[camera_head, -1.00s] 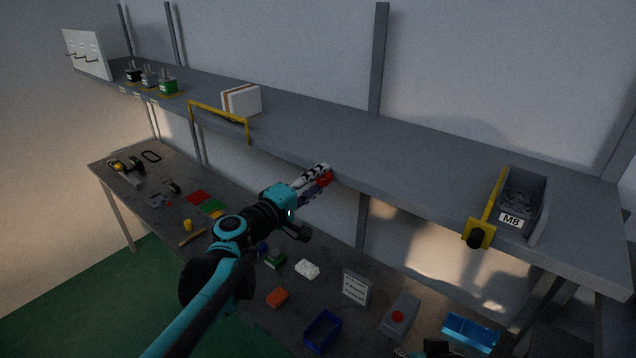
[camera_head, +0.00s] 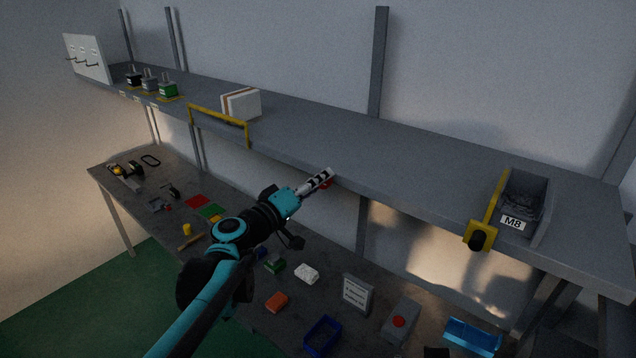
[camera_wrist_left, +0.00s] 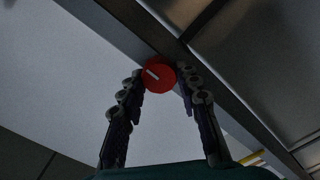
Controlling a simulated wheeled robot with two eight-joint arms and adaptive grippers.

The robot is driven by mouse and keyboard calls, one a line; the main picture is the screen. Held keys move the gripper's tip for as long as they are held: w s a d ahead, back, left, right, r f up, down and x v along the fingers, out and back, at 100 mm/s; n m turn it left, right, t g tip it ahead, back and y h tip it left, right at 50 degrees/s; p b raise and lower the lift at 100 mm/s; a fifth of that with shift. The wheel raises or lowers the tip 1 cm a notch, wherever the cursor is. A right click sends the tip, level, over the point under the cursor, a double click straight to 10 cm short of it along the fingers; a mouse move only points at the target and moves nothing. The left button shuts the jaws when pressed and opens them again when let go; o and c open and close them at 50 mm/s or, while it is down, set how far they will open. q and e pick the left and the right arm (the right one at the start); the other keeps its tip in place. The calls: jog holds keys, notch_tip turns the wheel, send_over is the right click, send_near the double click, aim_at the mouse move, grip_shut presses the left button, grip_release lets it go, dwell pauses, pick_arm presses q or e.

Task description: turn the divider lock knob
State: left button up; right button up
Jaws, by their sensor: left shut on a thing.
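A red knob (camera_wrist_left: 158,75) with a white line mark sits at the shelf's front edge. In the left wrist view it lies between the two fingertips of my left gripper (camera_wrist_left: 161,80), which is shut on it. The white mark slants down to the right. In the head view my left gripper (camera_head: 322,180) reaches up to the shelf edge, and only a bit of the red knob (camera_head: 327,185) shows beneath the fingers. A black knob (camera_head: 477,240) on a yellow bracket is farther right, apart from the gripper. My right gripper does not show.
The grey shelf (camera_head: 400,165) runs just above my gripper. It holds a bin marked M8 (camera_head: 522,205), a white box (camera_head: 241,104) and a yellow frame (camera_head: 218,112). The bench (camera_head: 240,318) below carries a blue bin (camera_head: 322,335), a sign (camera_head: 357,293) and small loose parts.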

pick_arm(q)
jog(key=shift+f, duration=0.1)
jog(key=o, duration=1.1)
jog(key=v, duration=1.2)
jog(key=s+d+f+m+g+y+b, duration=0.1)
jog(key=s+f+g+b, duration=0.2)
jog(key=f, duration=0.6)
jog(key=s+d+f+m+y+b, duration=0.1)
jog(key=s+f+b, duration=0.2)
jog(key=f+b, duration=0.4)
jog(key=s+f+g+y+b, duration=0.1)
jog(key=s+f+g+b, duration=0.15)
jog(key=f, duration=0.75)
jog(key=s+a+f+y+b, duration=0.2)
jog(key=s+a+f+b, duration=0.1)
jog(key=f, duration=0.5)
jog(key=s+a+f+m+g+y+b, duration=0.1)
jog(key=s+a+f+y+b, duration=0.2)
jog(key=f+b, duration=0.3)
jog(key=s+a+f+g+y+b, duration=0.1)
jog(key=s+a+f+b, duration=0.3)
jog(key=f, duration=0.6)
jog(key=shift+s+y+b, duration=0.3)
jog(key=shift+y+b, duration=0.35)
jog(key=shift+y, duration=0.15)
